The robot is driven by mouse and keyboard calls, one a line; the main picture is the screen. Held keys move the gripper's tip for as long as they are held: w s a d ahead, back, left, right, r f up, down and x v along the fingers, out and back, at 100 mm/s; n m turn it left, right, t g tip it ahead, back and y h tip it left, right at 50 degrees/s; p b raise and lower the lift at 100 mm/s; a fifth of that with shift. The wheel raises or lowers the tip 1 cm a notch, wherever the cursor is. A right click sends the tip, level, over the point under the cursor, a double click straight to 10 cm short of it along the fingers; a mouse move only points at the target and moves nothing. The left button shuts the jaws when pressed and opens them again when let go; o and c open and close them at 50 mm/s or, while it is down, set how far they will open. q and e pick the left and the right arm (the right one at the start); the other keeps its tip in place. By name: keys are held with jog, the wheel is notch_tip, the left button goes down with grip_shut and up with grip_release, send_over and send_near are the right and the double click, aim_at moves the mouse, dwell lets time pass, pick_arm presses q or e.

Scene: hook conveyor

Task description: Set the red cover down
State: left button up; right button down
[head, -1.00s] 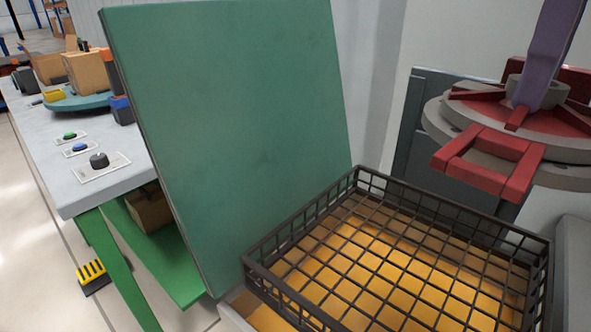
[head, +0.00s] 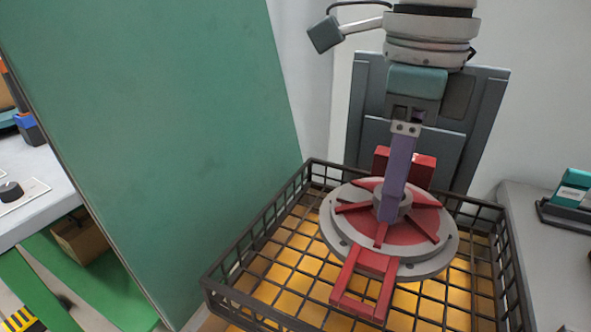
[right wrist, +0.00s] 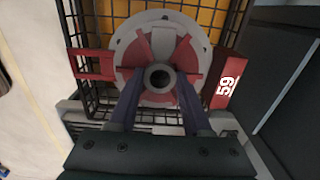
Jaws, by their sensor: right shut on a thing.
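The red cover (head: 425,222) is a round grey disc with red ribs, a raised grey hub and a red loop handle at its front. My right gripper (head: 391,212) is shut on its hub, with purple fingers reaching down from above. The cover lies roughly level over the black wire basket (head: 246,301); I cannot tell whether it touches the wires. In the right wrist view the cover (right wrist: 136,52) shows between the fingers and the basket, with a red block marked 59 at its right. My left gripper is not in view.
A large green panel (head: 170,130) stands left of the basket. A grey counter (head: 545,255) with a small teal-topped item (head: 572,190) is at the right. The basket has yellow beneath its mesh. A white table (head: 30,190) is at far left.

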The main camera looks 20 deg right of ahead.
jog(key=shift+w+f, duration=0.1)
jog(key=shift+f, duration=2.4)
jog(key=shift+f+b, duration=0.1)
jog(key=shift+b, duration=0.25)
jog(key=c, duration=0.8)
grip_release()
jog(key=shift+f, duration=0.15)
jog(key=o, duration=0.5)
jog(key=shift+c, duration=0.2)
jog(key=shift+r, duration=0.4)
notch_tip(320, 180, up, 12)
jog(key=shift+f+p, duration=0.15)
jog(key=shift+p, duration=0.6)
